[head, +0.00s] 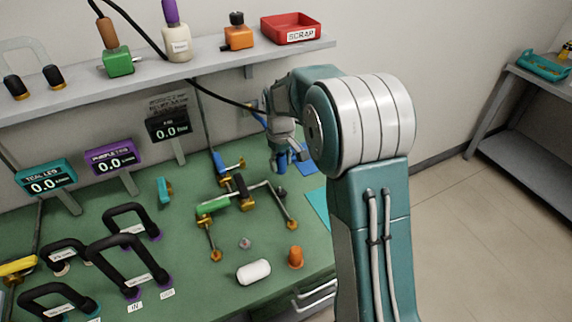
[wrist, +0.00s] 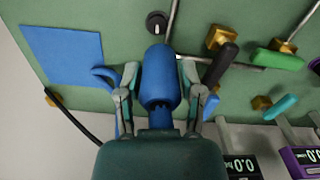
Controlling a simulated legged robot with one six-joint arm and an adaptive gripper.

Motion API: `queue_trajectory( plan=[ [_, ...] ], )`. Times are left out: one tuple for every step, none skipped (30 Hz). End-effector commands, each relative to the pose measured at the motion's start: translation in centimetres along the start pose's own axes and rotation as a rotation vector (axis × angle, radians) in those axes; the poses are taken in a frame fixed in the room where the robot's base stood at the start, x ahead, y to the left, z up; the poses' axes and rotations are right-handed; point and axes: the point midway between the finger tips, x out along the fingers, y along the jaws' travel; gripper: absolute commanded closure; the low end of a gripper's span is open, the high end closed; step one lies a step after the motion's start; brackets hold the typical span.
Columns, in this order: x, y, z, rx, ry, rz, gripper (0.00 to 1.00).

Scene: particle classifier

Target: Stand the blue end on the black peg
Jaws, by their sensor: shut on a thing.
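My gripper (head: 281,150) hangs over the far right of the green bench. It also shows in the wrist view (wrist: 158,90), its two fingers shut on a blue cylinder (wrist: 158,70), one on each side. A curved blue piece (wrist: 103,74) shows beside the left finger; I cannot tell whether it joins the cylinder. A round black piece with a pale mark (wrist: 156,20) lies just beyond the cylinder's far end. A black bar with a brass block (wrist: 222,64) is to the right, also in the head view (head: 241,186). I cannot tell which is the peg.
A green bar (head: 213,205), thin rods and brass blocks stand left of my gripper. A flat blue square (wrist: 62,52) lies nearby. Black handles (head: 125,262), a white cylinder (head: 253,272) and an orange piece (head: 295,257) are nearer. A shelf (head: 190,68) is above.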

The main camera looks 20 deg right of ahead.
Motion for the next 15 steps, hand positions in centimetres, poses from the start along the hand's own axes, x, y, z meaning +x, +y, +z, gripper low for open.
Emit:
queue_trajectory(
  plan=[
    [0.54, 0.16, -0.45, -0.003, -0.002, -0.001, 0.98],
    [0.72, 0.26, -0.68, -0.005, -0.001, 0.0, 0.98],
    [0.94, 0.35, -0.91, -0.007, 0.0, 0.0, 0.99],
    [1.1, 0.4, -1.03, -0.008, 0.0, 0.0, 0.99],
    [1.21, 0.46, -1.12, -0.009, 0.0, 0.0, 0.99],
    [1.3, 0.55, -1.2, -0.01, 0.0, -0.001, 0.99],
    [1.33, 0.62, -1.23, -0.01, 0.001, -0.001, 0.99],
    [1.34, 0.68, -1.24, -0.01, 0.002, -0.001, 0.99],
    [1.35, 0.73, -1.24, -0.011, 0.002, -0.002, 0.99],
    [1.34, 0.76, -1.23, -0.011, 0.002, -0.002, 0.99],
    [1.34, 0.78, -1.21, -0.011, 0.002, -0.002, 0.99],
    [1.33, 0.78, -1.2, -0.01, 0.002, -0.002, 0.99],
    [1.33, 0.77, -1.21, -0.01, 0.002, -0.002, 0.99],
    [1.33, 0.75, -1.21, -0.01, 0.002, -0.002, 0.99],
    [1.33, 0.7, -1.23, -0.01, 0.002, -0.001, 0.99]
  ],
)
